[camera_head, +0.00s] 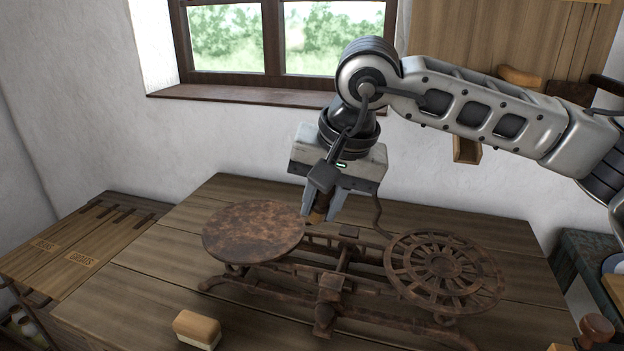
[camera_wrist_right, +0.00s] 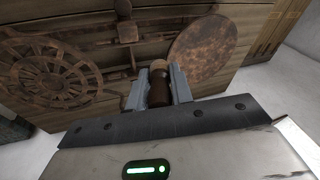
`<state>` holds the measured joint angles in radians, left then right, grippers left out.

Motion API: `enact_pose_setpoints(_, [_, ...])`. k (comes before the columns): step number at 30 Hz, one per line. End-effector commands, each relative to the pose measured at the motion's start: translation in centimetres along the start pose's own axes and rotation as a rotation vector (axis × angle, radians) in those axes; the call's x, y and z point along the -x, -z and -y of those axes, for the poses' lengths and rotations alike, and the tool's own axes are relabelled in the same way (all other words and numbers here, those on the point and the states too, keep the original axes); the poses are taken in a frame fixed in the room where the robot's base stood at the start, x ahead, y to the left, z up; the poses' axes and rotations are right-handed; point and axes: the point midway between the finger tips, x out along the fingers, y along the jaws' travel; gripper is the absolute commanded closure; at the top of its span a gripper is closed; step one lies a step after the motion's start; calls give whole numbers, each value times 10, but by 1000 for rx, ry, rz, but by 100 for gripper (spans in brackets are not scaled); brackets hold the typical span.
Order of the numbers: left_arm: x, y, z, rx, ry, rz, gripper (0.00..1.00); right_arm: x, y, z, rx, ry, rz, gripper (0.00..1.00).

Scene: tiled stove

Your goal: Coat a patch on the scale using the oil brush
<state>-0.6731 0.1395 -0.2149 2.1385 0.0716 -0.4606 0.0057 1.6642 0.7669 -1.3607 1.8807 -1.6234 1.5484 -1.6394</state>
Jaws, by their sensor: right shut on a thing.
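A rusty balance scale (camera_head: 330,283) stands on the wooden table. It has a solid round plate (camera_head: 250,232) on the left and a spoked round plate (camera_head: 443,268) on the right. My right gripper (camera_head: 323,208) is shut on the oil brush (camera_head: 318,214), a small brown piece between its fingers, just beyond the right edge of the solid plate. In the right wrist view the brush (camera_wrist_right: 159,92) sits between the fingertips, beside the solid plate (camera_wrist_right: 203,47). I cannot tell whether the brush touches the scale. My left gripper is not in view.
A block with a tan top and pale underside (camera_head: 197,329) lies at the table's front left. A wooden chest with labelled lids (camera_head: 75,245) stands at the left. The window sill (camera_head: 250,96) is behind.

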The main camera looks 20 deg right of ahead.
Motion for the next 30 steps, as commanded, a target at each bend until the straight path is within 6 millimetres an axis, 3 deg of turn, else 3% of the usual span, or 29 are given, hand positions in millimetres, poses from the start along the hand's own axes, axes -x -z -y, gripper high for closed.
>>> enact_pose_setpoints(5, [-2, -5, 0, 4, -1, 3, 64, -1, 2, 0, -16, 13, -16, 100])
enact_pose_setpoints(11, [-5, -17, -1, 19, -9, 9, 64, -20, -3, -5, -15, 12, -14, 100])
enact_pose_setpoints(18, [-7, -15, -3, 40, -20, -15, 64, -41, -8, -11, -13, 12, -14, 100])
enact_pose_setpoints(30, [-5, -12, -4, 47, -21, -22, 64, -44, -9, -12, -9, 13, -11, 100])
